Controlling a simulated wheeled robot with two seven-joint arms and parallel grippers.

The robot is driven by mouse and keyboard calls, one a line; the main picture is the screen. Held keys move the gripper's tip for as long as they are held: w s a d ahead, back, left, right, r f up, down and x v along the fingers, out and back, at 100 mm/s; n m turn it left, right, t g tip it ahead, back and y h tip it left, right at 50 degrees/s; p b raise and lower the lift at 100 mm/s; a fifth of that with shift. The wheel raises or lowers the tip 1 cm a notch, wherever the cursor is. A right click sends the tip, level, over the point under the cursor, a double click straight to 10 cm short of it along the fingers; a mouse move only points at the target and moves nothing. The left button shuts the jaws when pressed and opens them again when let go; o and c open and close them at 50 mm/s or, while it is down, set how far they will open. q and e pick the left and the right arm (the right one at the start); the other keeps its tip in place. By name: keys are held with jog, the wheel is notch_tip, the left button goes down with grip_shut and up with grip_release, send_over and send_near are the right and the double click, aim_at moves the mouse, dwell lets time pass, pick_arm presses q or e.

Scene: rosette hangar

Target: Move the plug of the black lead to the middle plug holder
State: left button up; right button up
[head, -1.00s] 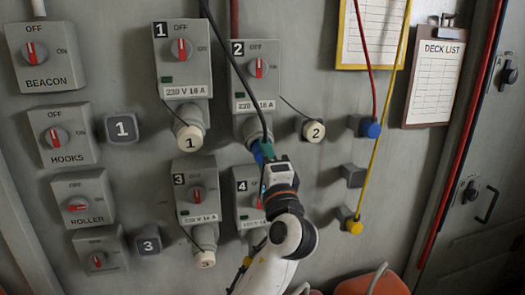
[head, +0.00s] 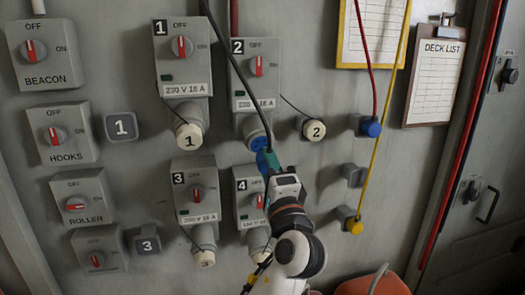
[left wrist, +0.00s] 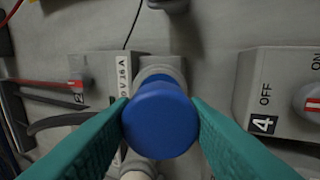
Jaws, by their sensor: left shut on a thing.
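My left gripper (head: 271,168) is shut on the blue plug (head: 262,161) of the black lead (head: 236,70), just below and in front of socket box 2 (head: 257,80). The socket's blue face shows above the plug, apart from it. In the left wrist view the round blue plug (left wrist: 160,118) sits between the teal fingers (left wrist: 160,130). The middle plug holder (head: 352,174) is a grey block to the right, empty, between the holder with the red lead's blue plug (head: 371,128) and the holder with the yellow lead's plug (head: 354,226). My right gripper is out of view.
A white cap marked 2 (head: 314,129) hangs right of socket box 2. Socket box 4 (head: 250,200) lies partly behind my gripper. The yellow lead (head: 390,105) runs down close to the holders.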

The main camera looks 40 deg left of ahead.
pick_arm(q)
jog(key=shift+b+v, duration=0.35)
jog(key=shift+v, duration=1)
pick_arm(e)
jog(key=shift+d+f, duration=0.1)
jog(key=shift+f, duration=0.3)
